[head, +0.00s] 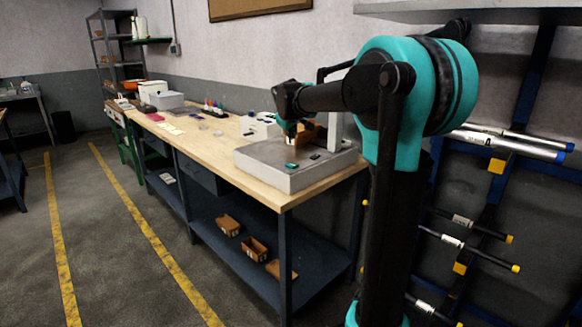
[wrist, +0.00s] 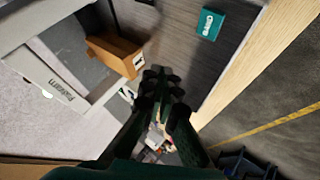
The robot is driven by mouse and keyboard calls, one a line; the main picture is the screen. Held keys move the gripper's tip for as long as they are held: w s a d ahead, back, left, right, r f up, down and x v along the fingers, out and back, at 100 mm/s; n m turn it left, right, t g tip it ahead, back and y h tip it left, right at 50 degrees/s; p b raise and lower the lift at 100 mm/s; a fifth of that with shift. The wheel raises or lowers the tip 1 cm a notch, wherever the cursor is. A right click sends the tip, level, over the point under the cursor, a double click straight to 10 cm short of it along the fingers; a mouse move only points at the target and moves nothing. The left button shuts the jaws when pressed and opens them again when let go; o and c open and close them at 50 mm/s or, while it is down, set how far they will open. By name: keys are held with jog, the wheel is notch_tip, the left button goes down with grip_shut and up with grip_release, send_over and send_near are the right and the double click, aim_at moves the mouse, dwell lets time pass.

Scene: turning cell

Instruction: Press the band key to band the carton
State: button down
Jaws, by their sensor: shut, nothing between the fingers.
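The banding machine has a low grey base (head: 270,178) at the near end of the bench, with a pale upright frame (head: 338,128). The brown carton (head: 308,134) is partly hidden behind my gripper in the head view. In the wrist view the carton (wrist: 108,48) lies by the pale frame (wrist: 58,88) and carries a white label. A teal block with white lettering (wrist: 208,24), likely the band key, sits on the grey top; it also shows in the head view (head: 291,166). My gripper (wrist: 164,76) is shut and empty, above the machine, apart from the teal block.
The wooden bench top (head: 200,132) holds pale boxes, small bottles and papers farther back. Several open brown boxes (head: 254,247) are on the lower shelf (head: 215,255). A rack with metal bars (head: 510,145) stands at right. The floor between yellow lines is clear.

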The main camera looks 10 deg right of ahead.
aim_at(292, 166)
jog(key=shift+f, duration=0.15)
jog(key=shift+f, duration=4.25)
jog(key=shift+f, duration=0.2)
jog(key=shift+f, duration=0.2)
jog(key=shift+f, duration=0.45)
jog(key=shift+r, duration=0.9)
jog(key=shift+r, duration=0.1)
jog(key=shift+r, duration=2.4)
